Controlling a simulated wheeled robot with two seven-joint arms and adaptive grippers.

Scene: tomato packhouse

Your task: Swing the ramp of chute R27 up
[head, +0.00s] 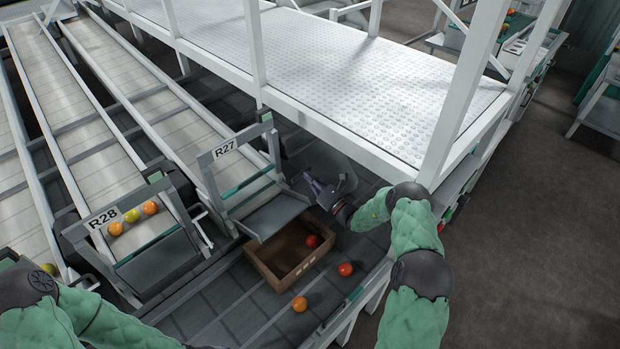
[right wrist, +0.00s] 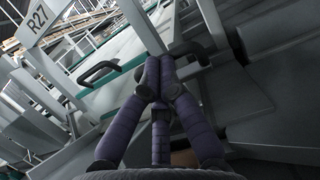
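Chute R27 (head: 224,148) has a white frame with its label, a green bar and a grey ramp (head: 275,213). The ramp hangs down towards a brown crate (head: 262,266). My right gripper (head: 318,188) is just right of the ramp's upper edge. In the right wrist view its purple fingers (right wrist: 160,72) meet at the tips, with nothing visible between them. A black handle (right wrist: 98,72) lies left of the fingertips, apart from them. Another dark handle (right wrist: 188,50) shows just beyond the tips; contact cannot be told. My left gripper is out of view.
Chute R28 (head: 103,219) at left holds several tomatoes. The crate holds a red tomato (head: 313,241); a red tomato (head: 345,269) and an orange one (head: 300,303) lie outside it. A white-railed platform (head: 340,70) stands behind my right gripper.

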